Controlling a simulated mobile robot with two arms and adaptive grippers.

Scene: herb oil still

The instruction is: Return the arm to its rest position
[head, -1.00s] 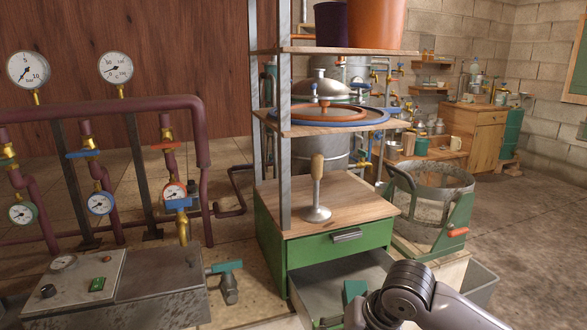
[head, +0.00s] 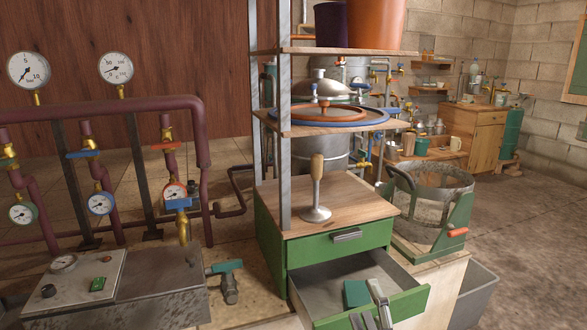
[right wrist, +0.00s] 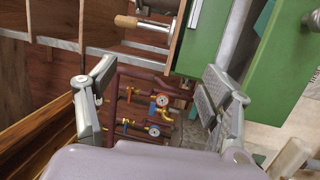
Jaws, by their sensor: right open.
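My right gripper (head: 370,308) shows only in part at the bottom of the head view, by the front of the open lower drawer (head: 408,302). In the right wrist view my right gripper (right wrist: 158,72) has its two fingers wide apart, with nothing between them. Past the fingers, that view shows the pipes and gauges in the distance and the green cabinet (right wrist: 208,38) close by at the top. My left gripper is in neither view.
The lower drawer stands pulled out and holds a green block (head: 356,293). A wooden-handled metal tool (head: 316,190) stands upright on the cabinet top (head: 355,205). A grey bin (head: 478,292) is at the right. Pipes with gauges (head: 130,104) fill the left. Floor at the far right is clear.

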